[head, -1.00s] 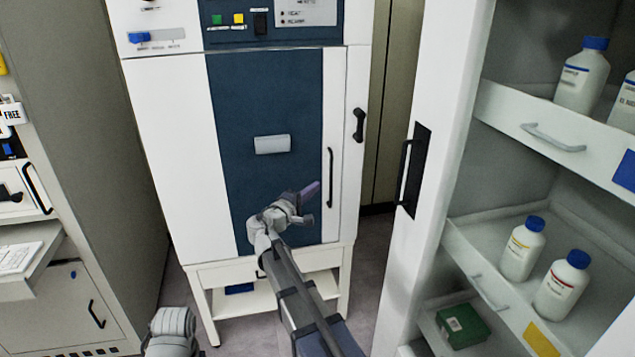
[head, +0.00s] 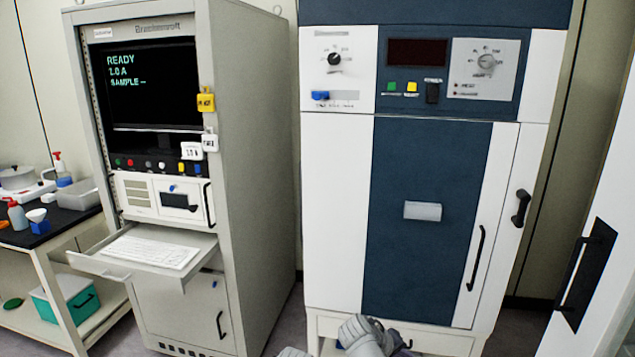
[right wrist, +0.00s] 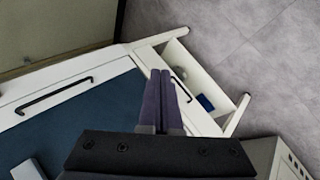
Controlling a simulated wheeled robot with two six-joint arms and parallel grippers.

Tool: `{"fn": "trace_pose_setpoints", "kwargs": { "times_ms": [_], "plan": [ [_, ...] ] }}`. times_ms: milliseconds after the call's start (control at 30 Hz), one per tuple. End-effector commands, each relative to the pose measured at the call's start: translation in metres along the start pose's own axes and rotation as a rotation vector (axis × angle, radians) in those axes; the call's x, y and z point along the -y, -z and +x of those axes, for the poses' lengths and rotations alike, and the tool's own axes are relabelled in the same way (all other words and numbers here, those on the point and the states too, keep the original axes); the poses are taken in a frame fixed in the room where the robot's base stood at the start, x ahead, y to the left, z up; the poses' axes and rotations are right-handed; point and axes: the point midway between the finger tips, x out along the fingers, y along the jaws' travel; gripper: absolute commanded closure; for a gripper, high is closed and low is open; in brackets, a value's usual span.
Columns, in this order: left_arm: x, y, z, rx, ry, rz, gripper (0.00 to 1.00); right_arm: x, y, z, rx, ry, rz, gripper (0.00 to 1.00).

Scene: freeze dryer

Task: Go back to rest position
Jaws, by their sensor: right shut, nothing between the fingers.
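My right gripper (right wrist: 167,98) shows in the right wrist view with its two purple fingers together and nothing between them. Parts of my arms show at the bottom edge, in front of the dryer's stand. No left gripper fingers can be seen.
A grey instrument rack (head: 250,170) with a lit screen and a pulled-out keyboard tray (head: 110,262) stands left of the dryer. A black-topped bench (head: 40,235) holds bottles and trays at far left. An open white cabinet door (head: 590,290) is at right.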

Motion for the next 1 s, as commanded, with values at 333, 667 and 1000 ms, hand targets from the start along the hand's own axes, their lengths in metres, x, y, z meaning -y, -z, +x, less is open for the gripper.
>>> {"fn": "trace_pose_setpoints", "kwargs": {
  "times_ms": [333, 667, 1000],
  "plan": [
    [0.000, 0.000, 0.000, 0.000, 0.000, 0.000, 1.00, 0.144, -0.083, -0.075, 0.139, 0.512, -0.062, 1.00],
    [0.005, -0.003, -0.050, 0.000, 0.000, 0.000, 1.00, 0.143, -0.098, -0.139, 0.184, 0.654, -0.099, 1.00],
    [0.011, -0.007, -0.119, 0.000, 0.000, -0.001, 1.00, 0.095, -0.087, -0.190, 0.183, 0.652, -0.097, 1.00]
  ]
}}
